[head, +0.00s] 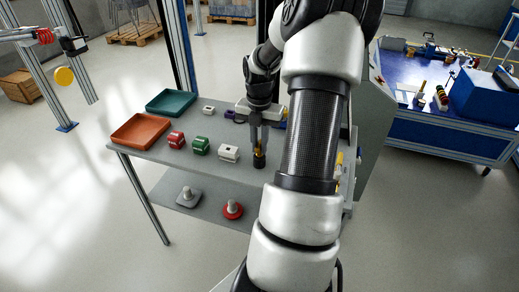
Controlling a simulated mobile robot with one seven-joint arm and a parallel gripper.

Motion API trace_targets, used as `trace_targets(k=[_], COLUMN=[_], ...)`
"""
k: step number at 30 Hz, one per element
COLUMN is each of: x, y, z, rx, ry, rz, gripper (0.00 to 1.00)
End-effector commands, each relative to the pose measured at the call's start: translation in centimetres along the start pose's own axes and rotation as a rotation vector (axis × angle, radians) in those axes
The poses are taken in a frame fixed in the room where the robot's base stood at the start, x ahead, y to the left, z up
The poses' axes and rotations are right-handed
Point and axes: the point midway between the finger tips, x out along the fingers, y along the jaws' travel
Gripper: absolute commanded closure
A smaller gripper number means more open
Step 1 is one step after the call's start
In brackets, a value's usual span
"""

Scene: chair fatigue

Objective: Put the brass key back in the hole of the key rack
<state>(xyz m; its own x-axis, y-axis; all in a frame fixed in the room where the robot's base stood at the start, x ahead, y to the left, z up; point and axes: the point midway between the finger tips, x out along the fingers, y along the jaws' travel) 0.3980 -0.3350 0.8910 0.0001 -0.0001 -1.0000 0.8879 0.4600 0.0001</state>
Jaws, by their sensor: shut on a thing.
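My gripper (259,146) points down over the grey table, right of the white block. It is shut on a small upright thing with a brass-yellow upper part and a black lower end, which I take as the brass key (259,160). The black end is at or just above the tabletop; I cannot tell whether it touches. I cannot pick out the key rack or its hole for certain. My arm hides the right part of the table, where some yellow shows at its edge.
On the table (142,151) are an orange tray (140,131), a teal tray (171,102), a red block (176,140), a green block (200,146) and a white block (229,153). A lower shelf holds a grey-based peg (188,197) and a red-based peg (232,210). A blue workbench (440,140) stands right.

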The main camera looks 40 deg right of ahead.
Motion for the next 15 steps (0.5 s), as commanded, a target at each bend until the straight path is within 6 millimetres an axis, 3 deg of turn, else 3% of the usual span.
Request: trace_targets(k=[15], x=[-1.8], y=[0.0], z=[0.0], rx=[0.0], ry=[0.0], rz=[0.0], gripper=[1.0])
